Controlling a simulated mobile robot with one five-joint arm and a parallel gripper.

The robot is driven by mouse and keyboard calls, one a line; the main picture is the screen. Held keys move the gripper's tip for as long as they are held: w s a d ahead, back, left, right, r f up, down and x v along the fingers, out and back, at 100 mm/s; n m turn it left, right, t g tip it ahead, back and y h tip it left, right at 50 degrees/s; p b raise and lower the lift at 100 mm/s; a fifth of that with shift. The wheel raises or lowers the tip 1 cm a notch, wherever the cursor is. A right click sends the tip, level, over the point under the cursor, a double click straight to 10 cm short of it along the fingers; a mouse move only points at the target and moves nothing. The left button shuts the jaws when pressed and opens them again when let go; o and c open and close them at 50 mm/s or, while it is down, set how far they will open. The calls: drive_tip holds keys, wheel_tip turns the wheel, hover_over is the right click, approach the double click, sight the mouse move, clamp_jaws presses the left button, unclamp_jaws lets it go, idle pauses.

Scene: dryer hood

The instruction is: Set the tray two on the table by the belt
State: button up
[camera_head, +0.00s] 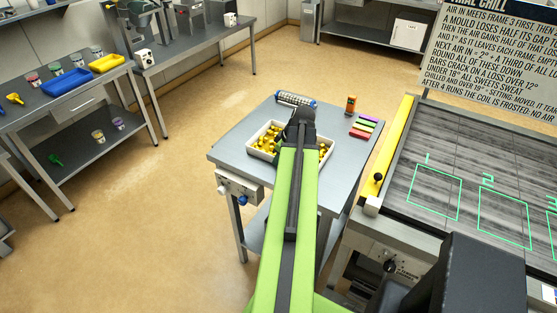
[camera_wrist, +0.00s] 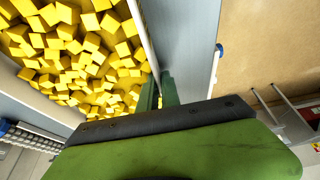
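A white tray (camera_head: 258,156) full of yellow cubes sits on the grey table (camera_head: 229,141) beside the belt (camera_head: 405,200). My gripper (camera_head: 299,120) is over the tray, and my arm hides its middle. In the wrist view, the tray's wall (camera_wrist: 145,38) runs between the two green fingers of my gripper (camera_wrist: 160,92), one inside the tray and one outside. The fingers look close against both sides of the wall. I see no number on the tray.
A roller-like item (camera_head: 296,99), an orange item (camera_head: 351,104) and coloured bars (camera_head: 364,127) lie on the same table. A yellow rail (camera_head: 393,147) edges the belt, which has numbered green outlines. A side bench (camera_head: 60,95) holds blue and yellow trays.

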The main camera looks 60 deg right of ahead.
drive_tip(key=o, duration=0.3)
drive_tip(key=shift+o, duration=0.2)
drive_tip(key=shift+r, duration=0.1)
drive_tip(key=shift+s+r+p, duration=0.15)
drive_tip(key=shift+r+p, duration=0.4)
drive_tip(key=shift+p, duration=0.05)
drive_tip(key=p+v, duration=1)
drive_tip(key=v, duration=0.1)
drive_tip(key=shift+s, duration=0.1)
